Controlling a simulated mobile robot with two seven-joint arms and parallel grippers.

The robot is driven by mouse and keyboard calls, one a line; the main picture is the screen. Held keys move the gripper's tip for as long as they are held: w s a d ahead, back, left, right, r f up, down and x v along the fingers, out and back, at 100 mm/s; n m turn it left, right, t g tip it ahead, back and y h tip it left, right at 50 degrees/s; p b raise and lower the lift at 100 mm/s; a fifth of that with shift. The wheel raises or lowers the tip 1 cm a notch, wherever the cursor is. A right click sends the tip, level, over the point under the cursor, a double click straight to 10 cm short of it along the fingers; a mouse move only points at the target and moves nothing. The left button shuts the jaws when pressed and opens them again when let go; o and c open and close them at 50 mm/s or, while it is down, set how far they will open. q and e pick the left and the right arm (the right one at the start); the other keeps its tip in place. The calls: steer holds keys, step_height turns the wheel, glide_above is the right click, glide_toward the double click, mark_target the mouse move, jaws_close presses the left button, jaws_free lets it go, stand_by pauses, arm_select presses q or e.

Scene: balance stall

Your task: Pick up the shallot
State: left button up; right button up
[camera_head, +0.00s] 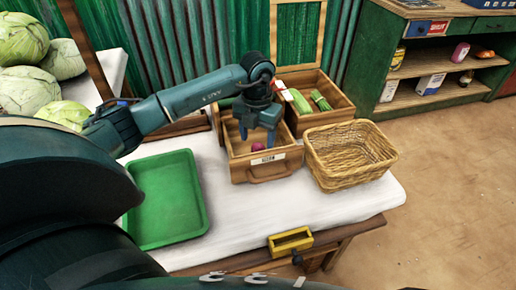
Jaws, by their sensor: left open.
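The shallot (257,147) is a small pink-purple bulb inside the front wooden drawer-like box (266,174), which has a handle and a label on its front. My left gripper (257,137) points down into this box, its fingers apart, just above or around the shallot; I cannot tell which. The gripper body hides part of the box's inside. My right gripper is not in view.
A wicker basket (376,174) stands right of the box. A green tray (199,202) lies on the left of the white table (238,222). Wooden compartments (343,112) with green and red items stand behind. Cabbages (20,92) and shelves (432,63) are farther off.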

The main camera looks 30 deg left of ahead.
mark_target(258, 144)
arm_select(q)
step_height(258, 144, down, 3)
steer(key=shift+f, duration=0.2)
steer(key=c, duration=1.1)
